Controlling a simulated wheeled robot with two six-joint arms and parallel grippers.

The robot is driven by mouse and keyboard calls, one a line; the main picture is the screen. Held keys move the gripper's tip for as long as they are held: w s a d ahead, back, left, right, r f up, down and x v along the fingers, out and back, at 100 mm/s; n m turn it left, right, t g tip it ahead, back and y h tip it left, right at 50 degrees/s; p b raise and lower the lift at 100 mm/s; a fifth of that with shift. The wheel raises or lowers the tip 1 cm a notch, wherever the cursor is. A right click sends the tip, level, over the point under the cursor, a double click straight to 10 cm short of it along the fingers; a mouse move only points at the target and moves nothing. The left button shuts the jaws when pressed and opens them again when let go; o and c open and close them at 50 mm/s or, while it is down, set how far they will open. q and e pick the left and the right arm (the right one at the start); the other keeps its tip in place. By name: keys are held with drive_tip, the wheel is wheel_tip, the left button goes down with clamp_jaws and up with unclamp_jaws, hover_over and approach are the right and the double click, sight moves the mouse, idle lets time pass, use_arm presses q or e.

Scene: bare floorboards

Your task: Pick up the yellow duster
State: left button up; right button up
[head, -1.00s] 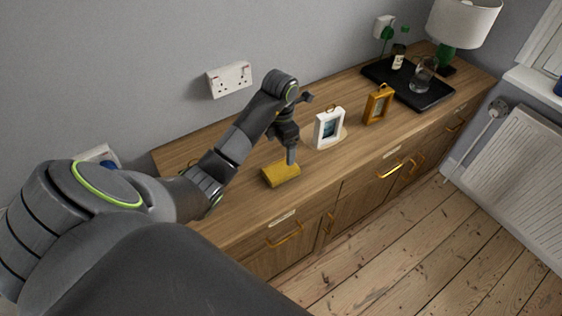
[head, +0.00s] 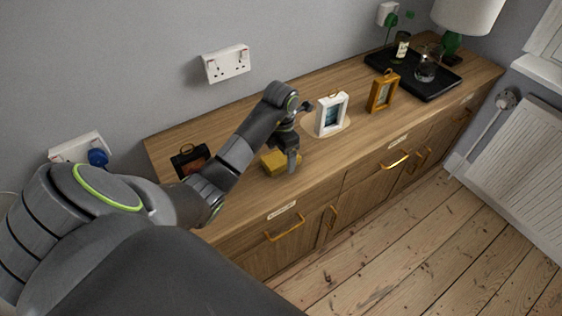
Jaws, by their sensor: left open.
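The yellow duster (head: 272,163) lies on the wooden sideboard top, near its front edge, left of the white picture frame. My left gripper (head: 291,164) points down right at the duster's right end, with its fingers overlapping the duster in the picture. It is open. I cannot tell whether the fingers touch the duster or straddle it. Part of the duster is hidden behind the gripper and wrist. My right gripper is not in view.
A white picture frame (head: 331,115) stands close right of the gripper, then an orange frame (head: 383,92). A black tray (head: 437,88) with glassware and a lamp (head: 467,16) are farther right. A dark framed item (head: 186,160) is behind my forearm. Wall sockets (head: 227,64) are above.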

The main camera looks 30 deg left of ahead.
sight(281, 156)
use_arm(q)
drive_tip(key=shift+f, duration=0.1)
drive_tip(key=c, duration=1.1)
drive_tip(key=shift+o, duration=0.2)
drive_tip(key=shift+r, duration=0.4)
wheel_tip(281, 156, up, 2)
drive_tip(key=shift+r, duration=0.1)
wheel_tip(281, 156, up, 6)
drive_tip(key=p, duration=0.6)
drive_tip(key=shift+f, duration=0.2)
drive_tip(key=shift+r+p, duration=0.75)
